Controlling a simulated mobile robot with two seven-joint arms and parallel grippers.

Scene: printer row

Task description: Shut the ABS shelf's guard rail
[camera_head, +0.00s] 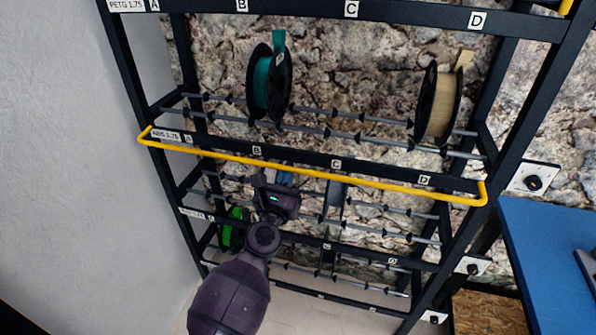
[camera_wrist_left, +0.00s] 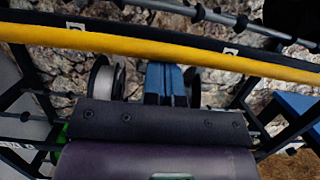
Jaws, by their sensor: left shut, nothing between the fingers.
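The ABS shelf (camera_head: 310,156) carries a label strip with slots lettered up to D. Its yellow guard rail (camera_head: 310,172) runs across the front, standing out from the shelf and slightly below its label strip. Its bent ends meet the rack's side posts. In the left wrist view the rail (camera_wrist_left: 160,45) crosses the top of the picture. My left gripper (camera_head: 284,179) is just below the rail, left of the middle. Its blue fingers (camera_wrist_left: 166,82) are shut and empty, beneath the rail in both views; whether they touch it I cannot tell. My right gripper is not in view.
A teal spool (camera_head: 266,85) and a beige spool (camera_head: 438,104) sit on the ABS shelf. A green spool (camera_head: 232,230) is on a lower shelf, partly behind my arm. A grey wall (camera_head: 70,130) is at left, a blue tabletop (camera_head: 545,250) at right.

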